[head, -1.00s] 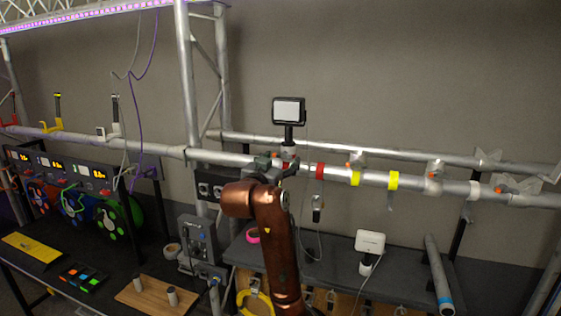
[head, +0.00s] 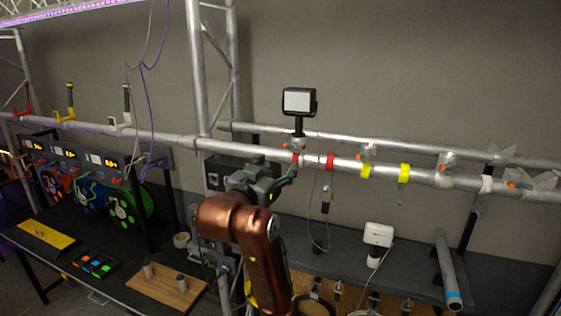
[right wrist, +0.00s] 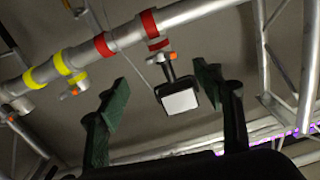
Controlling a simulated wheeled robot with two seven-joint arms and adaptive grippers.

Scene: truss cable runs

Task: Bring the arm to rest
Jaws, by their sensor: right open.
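My right arm, copper coloured, rises from the bottom centre of the head view. Its grey gripper (head: 262,184) is just in front of and below the long silver pipe (head: 345,164), left of the red bands. In the right wrist view the two green-padded fingers (right wrist: 160,100) stand wide apart with nothing between them. A black lamp with a white face (head: 299,101) stands upright on the pipe. It also shows beyond the fingers in the right wrist view (right wrist: 178,98), apart from them. My left gripper is out of view.
Red bands (head: 329,162) and yellow bands (head: 404,173) mark the pipe. An upright truss (head: 198,70) stands left of the arm. A white device (head: 378,236) is on the dark shelf at right. A wooden board (head: 166,290) with two cylinders lies at lower left.

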